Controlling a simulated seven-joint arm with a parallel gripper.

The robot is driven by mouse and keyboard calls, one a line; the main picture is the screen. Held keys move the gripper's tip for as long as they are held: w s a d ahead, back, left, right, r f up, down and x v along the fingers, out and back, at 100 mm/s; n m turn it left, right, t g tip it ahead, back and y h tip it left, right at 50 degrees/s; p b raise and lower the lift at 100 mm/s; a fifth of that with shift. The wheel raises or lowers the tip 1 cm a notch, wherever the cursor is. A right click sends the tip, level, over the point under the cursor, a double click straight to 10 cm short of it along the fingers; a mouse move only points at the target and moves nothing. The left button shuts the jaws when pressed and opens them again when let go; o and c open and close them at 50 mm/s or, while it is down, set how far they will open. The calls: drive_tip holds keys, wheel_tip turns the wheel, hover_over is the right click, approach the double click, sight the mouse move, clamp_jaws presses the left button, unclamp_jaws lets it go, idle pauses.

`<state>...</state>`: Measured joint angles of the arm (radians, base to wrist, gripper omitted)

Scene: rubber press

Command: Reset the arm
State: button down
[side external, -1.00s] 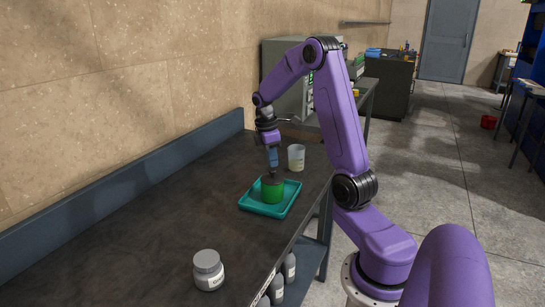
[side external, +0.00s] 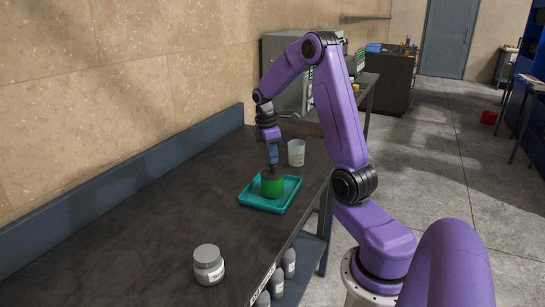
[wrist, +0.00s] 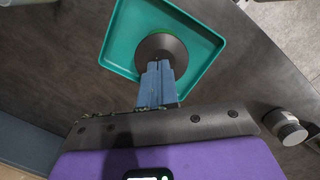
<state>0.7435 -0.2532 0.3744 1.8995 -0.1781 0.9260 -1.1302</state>
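My gripper (wrist: 158,66) has blue fingers pointing down, close together, at the middle of a dark round piece (wrist: 178,45). In the side view my gripper (side external: 273,163) is right above the dark piece, which sits on top of a green cylinder (side external: 271,187). The cylinder stands upright in a teal tray (side external: 287,202); only a thin green rim shows around the dark piece from the wrist. The fingertips overlap the dark piece, so I cannot tell whether they hold a part of it.
A translucent cup (side external: 296,153) stands just behind the tray. A grey-lidded jar (side external: 208,265) stands near the front of the dark table (side external: 130,230). Several bottles (side external: 277,283) are on a shelf below the table edge. The table's left side is clear, along a wall.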

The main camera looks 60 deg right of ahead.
wheel_tip(320, 180, up, 6)
drive_tip(key=shift+r, duration=0.25)
idle(0.9)
idle(0.3)
drive_tip(key=s+a+n+t, duration=0.1)
drive_tip(key=s+a, duration=0.1)
drive_tip(key=a, duration=1)
drive_tip(key=s+a+n+t, duration=0.1)
drive_tip(key=s+a, duration=0.1)
drive_tip(key=a, duration=1)
drive_tip(key=s+a+f+n, duration=0.1)
drive_tip(key=s+a, duration=0.3)
drive_tip(key=s, duration=0.5)
drive_tip(key=s+a+f+n+y, duration=0.1)
drive_tip(key=s+a, duration=0.4)
drive_tip(key=s, duration=0.4)
drive_tip(key=shift+s+f+y, duration=0.2)
drive_tip(key=shift+f+y, duration=0.05)
drive_tip(key=shift+y, duration=0.05)
